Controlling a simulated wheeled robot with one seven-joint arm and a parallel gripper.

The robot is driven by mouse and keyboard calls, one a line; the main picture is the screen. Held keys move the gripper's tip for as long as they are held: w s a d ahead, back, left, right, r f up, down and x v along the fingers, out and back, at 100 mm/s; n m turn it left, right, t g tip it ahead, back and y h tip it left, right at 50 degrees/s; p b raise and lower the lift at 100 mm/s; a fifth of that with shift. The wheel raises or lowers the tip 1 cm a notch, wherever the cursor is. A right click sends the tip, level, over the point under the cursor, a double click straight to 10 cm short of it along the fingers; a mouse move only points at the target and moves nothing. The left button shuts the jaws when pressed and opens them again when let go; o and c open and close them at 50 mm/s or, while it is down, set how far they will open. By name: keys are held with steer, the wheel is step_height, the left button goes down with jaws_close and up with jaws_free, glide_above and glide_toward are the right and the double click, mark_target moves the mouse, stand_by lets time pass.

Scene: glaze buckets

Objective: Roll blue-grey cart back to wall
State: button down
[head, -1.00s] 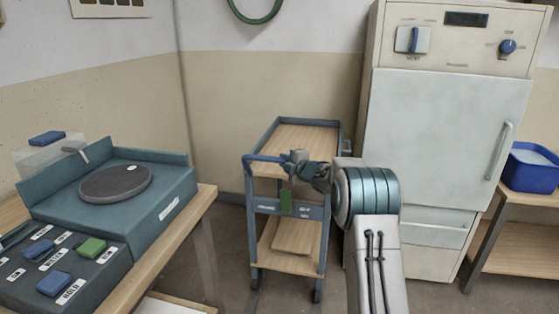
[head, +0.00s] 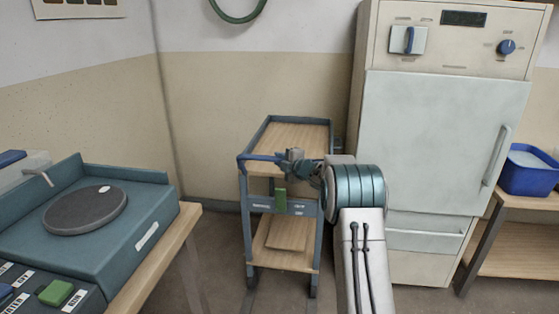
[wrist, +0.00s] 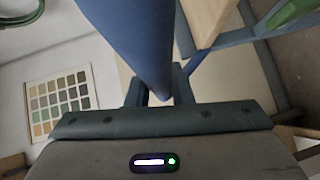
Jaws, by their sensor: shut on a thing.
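The blue-grey cart (head: 248,216) stands on the floor between the wheel table and the tall cabinet, close to the back wall (head: 240,95). It has wooden shelves and a blue push handle (head: 262,157) at its near end. My gripper (head: 284,160) is shut on that handle. In the wrist view the handle (wrist: 136,40) runs as a thick blue bar between my gripper's fingers (wrist: 160,92). A green tag (head: 280,200) hangs at the cart's near end. The gap between the cart's far end and the wall is hard to judge.
The cream cabinet (head: 440,150) stands just right of the cart. The table with the teal turntable unit (head: 150,205) is at the left, its edge apart from the cart. A blue tub (head: 530,172) sits on a shelf at the far right. Floor shows around the cart.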

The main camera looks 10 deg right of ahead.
steer(key=shift+w+d+r, duration=0.1)
steer(key=shift+r, duration=0.1)
steer(key=c, duration=1.3)
jaws_free()
steer(key=shift+w+d+f, duration=0.1)
steer(key=shift+w+f, duration=0.05)
steer(key=shift+f, duration=0.05)
steer(key=v, duration=1.4)
